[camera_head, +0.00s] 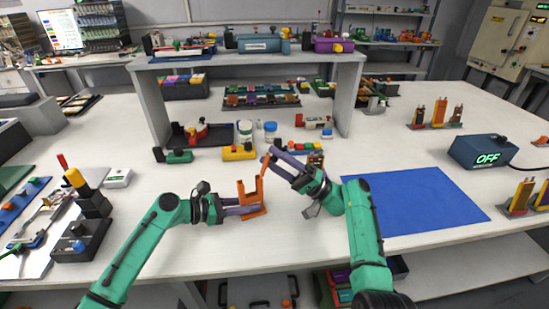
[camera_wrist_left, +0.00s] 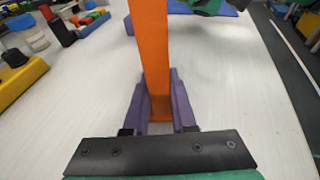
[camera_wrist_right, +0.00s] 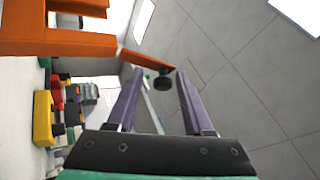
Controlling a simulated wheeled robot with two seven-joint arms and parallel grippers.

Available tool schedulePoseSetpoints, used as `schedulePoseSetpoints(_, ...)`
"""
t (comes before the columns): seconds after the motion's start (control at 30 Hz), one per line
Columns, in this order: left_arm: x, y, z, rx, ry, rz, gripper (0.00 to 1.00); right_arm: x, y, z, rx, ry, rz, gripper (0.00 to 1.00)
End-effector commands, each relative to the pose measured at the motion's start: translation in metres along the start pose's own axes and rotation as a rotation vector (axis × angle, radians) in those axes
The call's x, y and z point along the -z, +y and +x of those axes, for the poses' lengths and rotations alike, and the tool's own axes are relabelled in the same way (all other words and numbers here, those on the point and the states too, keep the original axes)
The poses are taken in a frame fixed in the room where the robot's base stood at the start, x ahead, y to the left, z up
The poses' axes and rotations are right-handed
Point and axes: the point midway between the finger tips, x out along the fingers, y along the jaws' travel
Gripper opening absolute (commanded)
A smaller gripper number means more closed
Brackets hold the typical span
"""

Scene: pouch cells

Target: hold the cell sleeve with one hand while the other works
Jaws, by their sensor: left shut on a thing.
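The orange cell sleeve (camera_head: 253,203) stands above the white table in the head view, a frame with an upright side. My left gripper (camera_head: 243,209) is shut on its lower part; in the left wrist view the orange upright (camera_wrist_left: 152,60) rises between the purple fingers. My right gripper (camera_head: 268,150) is at the sleeve's upper end. In the right wrist view its fingers (camera_wrist_right: 160,85) are apart. A thin orange arm of the sleeve (camera_wrist_right: 147,61) reaches toward the gap, and a dark round knob (camera_wrist_right: 163,83) shows between the fingertips. I cannot tell whether they touch.
A blue mat (camera_head: 420,200) lies clear at right, with a dark box reading OFF (camera_head: 482,151) beyond it. A grey shelf (camera_head: 157,105) stands at the back. The front table is mostly free.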

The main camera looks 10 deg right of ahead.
Motion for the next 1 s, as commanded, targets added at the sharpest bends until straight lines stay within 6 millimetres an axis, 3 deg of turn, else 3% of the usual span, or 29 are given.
schedulePoseSetpoints(0.37,0.000,0.000,0.000,0.000,0.000,0.001,0.00,0.001,-0.001,-0.005,0.001,0.002,-0.002,0.57)
schedulePoseSetpoints(0.5,0.000,0.000,0.000,0.000,0.000,0.001,0.00,0.001,0.000,-0.031,-0.002,0.003,-0.002,0.57)
schedulePoseSetpoints(0.8,0.000,0.000,0.000,0.000,0.000,0.001,0.00,0.009,-0.046,-0.106,-0.002,0.002,-0.003,0.57)
schedulePoseSetpoints(1.0,0.000,0.000,0.000,0.000,0.000,0.001,0.00,0.011,-0.062,-0.130,0.001,0.000,-0.002,0.57)
